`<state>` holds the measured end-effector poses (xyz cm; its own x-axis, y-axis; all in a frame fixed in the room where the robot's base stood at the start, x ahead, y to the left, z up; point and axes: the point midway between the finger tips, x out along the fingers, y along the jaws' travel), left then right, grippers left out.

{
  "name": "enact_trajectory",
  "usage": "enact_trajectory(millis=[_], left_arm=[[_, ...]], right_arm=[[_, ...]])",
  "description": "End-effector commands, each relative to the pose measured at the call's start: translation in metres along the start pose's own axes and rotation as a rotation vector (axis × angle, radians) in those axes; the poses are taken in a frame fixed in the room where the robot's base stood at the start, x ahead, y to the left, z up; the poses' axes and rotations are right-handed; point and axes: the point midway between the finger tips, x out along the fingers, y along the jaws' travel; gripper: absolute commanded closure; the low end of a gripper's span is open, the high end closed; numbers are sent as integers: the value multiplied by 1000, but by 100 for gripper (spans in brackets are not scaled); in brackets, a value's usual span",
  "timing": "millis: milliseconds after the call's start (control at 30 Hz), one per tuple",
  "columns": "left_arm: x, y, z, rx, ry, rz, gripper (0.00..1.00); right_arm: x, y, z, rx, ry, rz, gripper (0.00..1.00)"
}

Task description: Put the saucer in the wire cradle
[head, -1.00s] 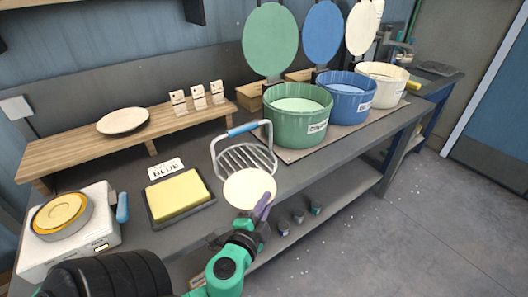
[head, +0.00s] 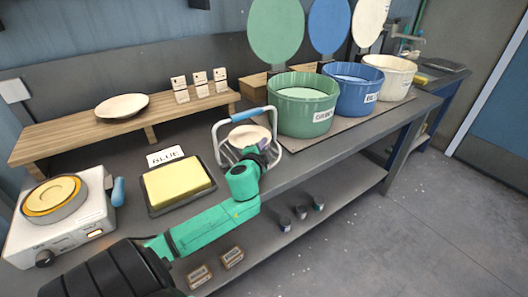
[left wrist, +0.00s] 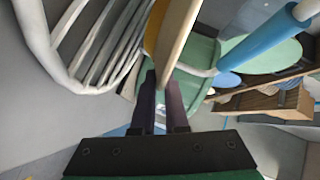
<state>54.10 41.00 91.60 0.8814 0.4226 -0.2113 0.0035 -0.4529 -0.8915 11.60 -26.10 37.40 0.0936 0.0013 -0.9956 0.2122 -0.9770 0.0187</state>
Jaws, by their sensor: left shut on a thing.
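The cream saucer (head: 247,135) is held at its near edge by my left gripper (head: 262,147), over the wire cradle. In the left wrist view the saucer (left wrist: 177,38) is edge-on, rising from between the purple fingertips (left wrist: 161,80), which are shut on it. The wire cradle (head: 215,140) has white wire and a blue handle (head: 248,115). Its bars (left wrist: 90,45) are left of the saucer in the wrist view and its handle (left wrist: 265,42) is to the right. I cannot tell whether the saucer touches the bars. My right gripper is not in view.
Green (head: 303,110), blue (head: 352,93) and cream (head: 388,78) lidded tubs stand right of the cradle. A yellow sponge (head: 178,184) on a dark tray and a white hotplate device (head: 90,230) are on the left. Another plate (head: 121,105) lies on a wooden shelf behind.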

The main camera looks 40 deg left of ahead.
Motion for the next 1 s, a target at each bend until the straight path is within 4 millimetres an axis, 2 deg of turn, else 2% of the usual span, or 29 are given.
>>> enact_trajectory(millis=[100, 167, 467, 500, 533, 867, 1000], left_arm=[[6, 23, 11, 1, -4, 4, 100], [7, 28, 12, 1, -1, 3, 100], [7, 32, 14, 1, 0, 2, 100], [7, 31, 14, 0, -1, 3, 77], [7, 31, 13, 0, -1, 3, 76], [6, 28, 12, 1, 0, 3, 76], [-9, 31, 13, 0, 0, 7, 76]], right_arm=[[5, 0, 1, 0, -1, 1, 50], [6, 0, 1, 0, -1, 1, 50], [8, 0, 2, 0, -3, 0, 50], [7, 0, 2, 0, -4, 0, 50], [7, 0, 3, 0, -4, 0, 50], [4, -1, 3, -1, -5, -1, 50], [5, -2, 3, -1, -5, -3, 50]])
